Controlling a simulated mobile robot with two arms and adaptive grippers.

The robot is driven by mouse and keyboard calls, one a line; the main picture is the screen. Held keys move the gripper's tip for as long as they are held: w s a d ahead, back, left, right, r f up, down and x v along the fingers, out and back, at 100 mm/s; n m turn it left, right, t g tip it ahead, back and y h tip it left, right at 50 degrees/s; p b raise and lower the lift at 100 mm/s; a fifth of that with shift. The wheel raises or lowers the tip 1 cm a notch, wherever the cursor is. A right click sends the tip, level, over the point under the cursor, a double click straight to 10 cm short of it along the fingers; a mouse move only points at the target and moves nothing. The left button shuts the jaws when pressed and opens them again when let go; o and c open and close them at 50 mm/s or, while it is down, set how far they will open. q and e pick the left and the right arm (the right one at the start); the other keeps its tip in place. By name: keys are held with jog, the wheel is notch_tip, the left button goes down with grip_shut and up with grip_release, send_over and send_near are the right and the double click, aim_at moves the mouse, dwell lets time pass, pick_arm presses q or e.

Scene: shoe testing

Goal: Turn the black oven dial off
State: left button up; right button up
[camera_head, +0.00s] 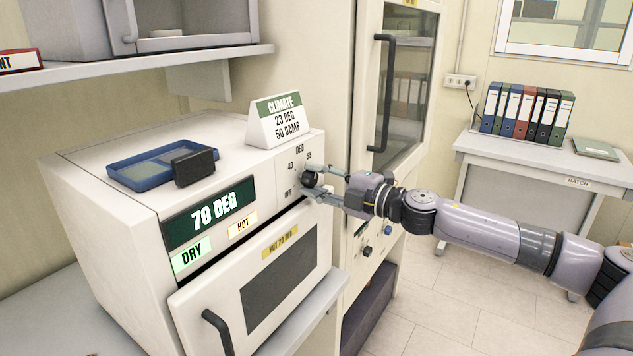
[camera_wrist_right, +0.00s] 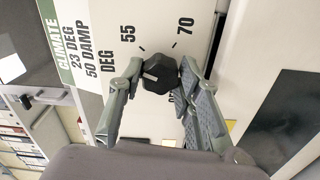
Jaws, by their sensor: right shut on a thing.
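The black oven dial (camera_head: 311,180) sits on the oven's white front panel, right of the green display. In the right wrist view the dial (camera_wrist_right: 158,73) shows a short pale mark on the left part of its face. My right gripper (camera_head: 313,181) is shut on the dial, one finger on each side; it also shows in the right wrist view (camera_wrist_right: 160,75). Printed labels 40, 55, DEG and OFF surround the dial in the head view; 70 shows in the wrist view. The display (camera_head: 210,213) reads 70 DEG. My left gripper is not in view.
A blue tray (camera_head: 130,176), a black block (camera_head: 194,167) and a climate sign (camera_head: 279,122) stand on the oven (camera_head: 90,205). The oven door is shut, with DRY and HOT labels above it. A tall cabinet (camera_head: 341,60) stands close behind. Binders stand on a far desk (camera_head: 480,145).

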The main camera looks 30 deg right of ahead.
jog(key=n, duration=0.7)
jog(key=shift+f+b, duration=0.1)
jog(key=shift+b, duration=0.25)
jog(key=n, duration=0.4)
jog(key=shift+a+f, duration=0.1)
jog(key=n+b, duration=0.1)
jog(key=n, duration=0.2)
jog(key=shift+n, duration=0.4)
jog(key=n, duration=0.3)
jog(key=shift+n, duration=0.3)
jog(key=n+b, duration=0.1)
jog(key=n, duration=0.2)
jog(key=shift+f+n, duration=0.1)
jog(key=shift+n, duration=0.2)
jog(key=n+b, duration=0.2)
jog(key=n, duration=0.3)
jog(key=shift+n, duration=0.7)
